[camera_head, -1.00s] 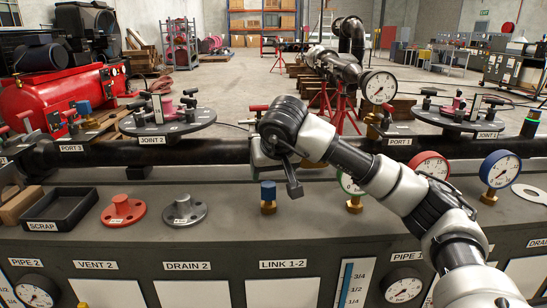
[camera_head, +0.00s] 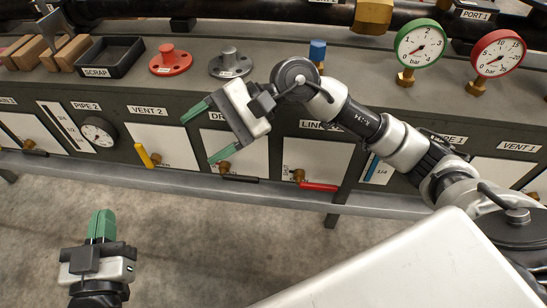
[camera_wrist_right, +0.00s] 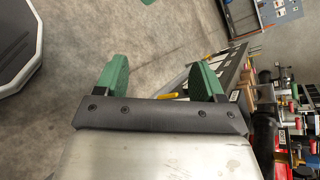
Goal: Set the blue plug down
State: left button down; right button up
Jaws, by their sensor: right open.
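The blue plug (camera_head: 317,52) stands upright on the grey bench top, its blue cap above a brass lower part. It is just behind the wrist of my right arm, which covers its lower end. My right gripper (camera_head: 197,139) is open and empty, in front of the bench and to the left of the plug, apart from it. Its two green fingers also show spread in the right wrist view (camera_wrist_right: 163,70), with nothing between them. My left gripper (camera_head: 101,225) is low at the left, over the floor, with its green fingers together and nothing visible in them.
On the bench are a black scrap tray (camera_head: 108,57), a red flange (camera_head: 171,60), a grey flange (camera_head: 230,63), a green gauge (camera_head: 420,45) and a red gauge (camera_head: 497,55). Valve handles, one yellow (camera_head: 144,156) and one red (camera_head: 318,187), stick out from the bench front.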

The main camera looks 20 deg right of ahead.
jog(key=s+r+m+t+y, duration=0.25)
jog(key=m+t+y, duration=0.3)
jog(key=m, duration=0.85)
jog(key=s+r+m+t+y, duration=0.3)
jog(key=m+t, duration=0.4)
jog(key=m, duration=0.6)
jog(key=d+f+m+t+h, duration=0.3)
jog(key=f+m+h, duration=0.3)
jog(key=m, duration=1)
jog(key=d+f+m+t+h, duration=0.3)
jog(key=d+f+m+h, duration=0.3)
jog(key=m+h, duration=0.5)
jog(key=m, duration=0.6)
jog(key=shift+w+d+f+t+h, duration=0.2)
jog(key=shift+w+f+t+h, duration=0.15)
jog(key=shift+w, duration=0.05)
